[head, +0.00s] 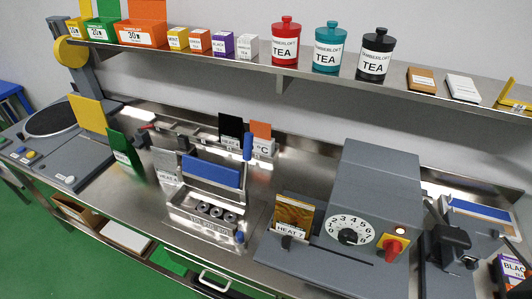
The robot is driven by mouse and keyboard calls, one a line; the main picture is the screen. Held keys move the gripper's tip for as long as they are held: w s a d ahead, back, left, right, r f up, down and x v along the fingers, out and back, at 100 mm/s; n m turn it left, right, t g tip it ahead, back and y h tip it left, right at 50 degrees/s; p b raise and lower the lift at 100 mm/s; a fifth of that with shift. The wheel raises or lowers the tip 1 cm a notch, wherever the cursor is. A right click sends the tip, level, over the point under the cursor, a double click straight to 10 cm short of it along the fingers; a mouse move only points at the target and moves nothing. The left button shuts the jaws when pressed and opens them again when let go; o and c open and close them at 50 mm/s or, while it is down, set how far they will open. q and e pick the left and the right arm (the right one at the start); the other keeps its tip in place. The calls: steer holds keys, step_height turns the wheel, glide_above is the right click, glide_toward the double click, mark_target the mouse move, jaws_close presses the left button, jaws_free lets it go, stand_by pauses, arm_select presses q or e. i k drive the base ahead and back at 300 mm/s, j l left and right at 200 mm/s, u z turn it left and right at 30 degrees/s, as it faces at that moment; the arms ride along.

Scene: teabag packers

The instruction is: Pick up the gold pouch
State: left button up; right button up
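A gold-brown, shiny pouch (294,212) stands upright at the left front of the grey dial machine (368,215), in the lower middle of the head view. A white label reading HEAT 7 covers its lower part, and a small dark knob overlaps its bottom left corner. I cannot tell how its lower edge is held. I make out neither of my grippers in the head view.
Green (124,150), silver (166,165), black (230,130) and orange (262,131) upright pieces stand around a blue-handled device (212,172). A shelf (205,50) with boxes and tea tins runs above the bench. A dark clamp-like device (450,245) stands at right.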

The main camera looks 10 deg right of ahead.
mark_target(293, 217)
steer(key=i+j+z, duration=0.9)
steer(key=j, duration=0.3)
steer(key=i+j+z, duration=0.3)
steer(key=j, duration=0.2)
